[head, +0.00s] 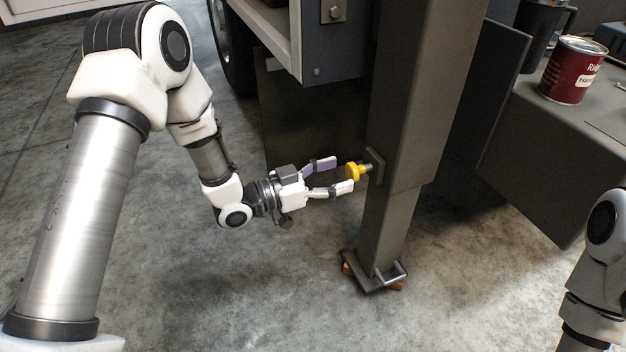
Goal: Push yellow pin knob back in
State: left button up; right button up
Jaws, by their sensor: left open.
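The yellow pin knob (353,171) sits on the left side of a dark metal post, in the middle of the head view. A short metal shaft shows between the knob and a small plate (375,166) on the post. My left gripper (340,175) is open, its two fingers pointing right toward the knob. The lower fingertip is at the knob's lower left edge, and I cannot tell whether it touches. The upper finger is left of and above the knob. My right gripper is out of view; only part of my right arm shows at the right edge.
The dark post (407,120) stands on a foot with a metal handle (391,273). A trailer-like body (335,50) with a wheel is behind. A grey bench (535,125) at the right holds a red can (572,72). The concrete floor below the gripper is clear.

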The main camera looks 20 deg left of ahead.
pick_arm(q)
jog(key=v, duration=0.7)
jog(key=shift+s, duration=0.2)
jog(key=shift+a, duration=0.15)
